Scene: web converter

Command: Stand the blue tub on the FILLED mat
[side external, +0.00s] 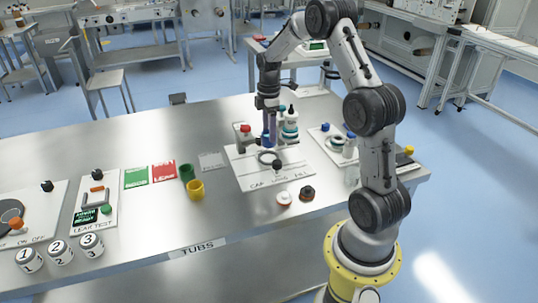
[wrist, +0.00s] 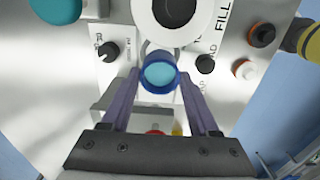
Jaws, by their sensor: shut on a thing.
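My gripper (wrist: 160,88) is shut on the blue tub (wrist: 160,76). The tub's round blue rim and light blue inside show between the two fingers in the wrist view. In the side view my gripper (side external: 268,136) points down over the back part of the white cap-and-fill board (side external: 240,177); the tub there is small and hard to tell from the fingers. A green mat (side external: 136,178), a red mat (side external: 163,171) and a grey mat (side external: 211,161) lie left of the board. Their lettering is too small to read surely. I see no tub on them.
A bottle (side external: 290,125) and a red-topped box (side external: 243,133) are near my gripper. White and black round parts (side external: 307,193) lie in front. The table behind the mats is clear.

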